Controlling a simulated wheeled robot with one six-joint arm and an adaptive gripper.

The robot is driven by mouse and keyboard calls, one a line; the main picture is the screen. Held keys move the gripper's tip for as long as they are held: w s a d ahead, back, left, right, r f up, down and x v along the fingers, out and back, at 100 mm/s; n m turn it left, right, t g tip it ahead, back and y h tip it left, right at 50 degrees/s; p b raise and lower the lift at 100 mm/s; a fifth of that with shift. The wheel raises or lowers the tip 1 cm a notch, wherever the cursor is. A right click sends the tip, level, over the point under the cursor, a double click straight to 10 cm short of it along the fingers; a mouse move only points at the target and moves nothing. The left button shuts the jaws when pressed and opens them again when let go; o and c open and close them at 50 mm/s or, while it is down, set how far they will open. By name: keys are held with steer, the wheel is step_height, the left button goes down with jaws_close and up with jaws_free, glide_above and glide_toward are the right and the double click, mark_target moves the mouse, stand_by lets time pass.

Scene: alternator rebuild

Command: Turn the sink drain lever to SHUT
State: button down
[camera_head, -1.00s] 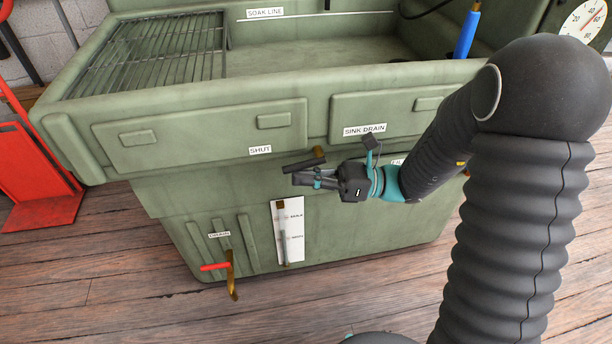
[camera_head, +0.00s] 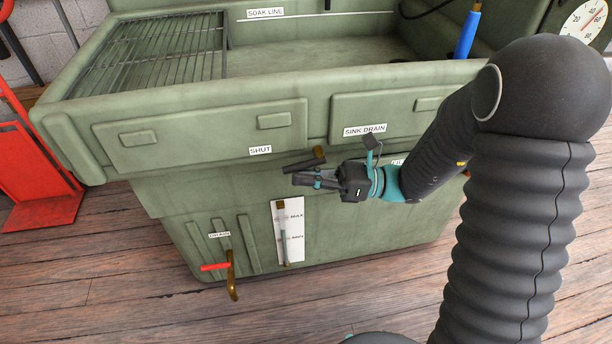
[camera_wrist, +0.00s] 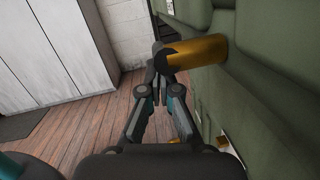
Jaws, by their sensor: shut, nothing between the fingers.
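The sink drain lever (camera_head: 305,163) is a short dark bar on a brass stem, low on the green sink's front. In the head view it points left, below the SHUT label (camera_head: 260,150). The SINK DRAIN label (camera_head: 365,130) is up and right of it. My gripper (camera_head: 297,180) is shut and empty, its fingertips just below the lever in the head view. In the wrist view the brass stem (camera_wrist: 200,60) sticks out from the green front, close to my shut fingertips (camera_wrist: 161,72). I cannot tell whether they touch the lever.
A red-handled drain valve (camera_head: 215,267) and a white level gauge (camera_head: 290,230) are lower on the sink's front. A red metal stand (camera_head: 40,185) is at the left. The wooden floor (camera_head: 110,260) before the sink is clear.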

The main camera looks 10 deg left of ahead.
steer(key=shift+f, duration=0.1)
steer(key=w+d+f+b, duration=0.2)
steer(key=d+f+b, duration=0.1)
steer(key=d+f, duration=0.6)
stand_by(0.4)
steer(key=shift+f, duration=0.1)
stand_by(0.4)
steer(key=s+d+f+n+g+h, duration=0.1)
steer(key=s+d+f+n+h, duration=0.6)
steer(key=s+h, duration=0.25)
steer(key=d+r+n+t+h, duration=0.7)
steer(key=d+r+n+h, duration=0.1)
steer(key=d+r+h, duration=0.15)
steer(key=s+d+r+n+t, duration=0.1)
steer(key=s+d+r+t, duration=0.1)
steer(key=r+t, duration=0.3)
steer(key=v, duration=0.4)
steer(key=shift+w+r, duration=0.2)
steer(key=shift+w, duration=0.05)
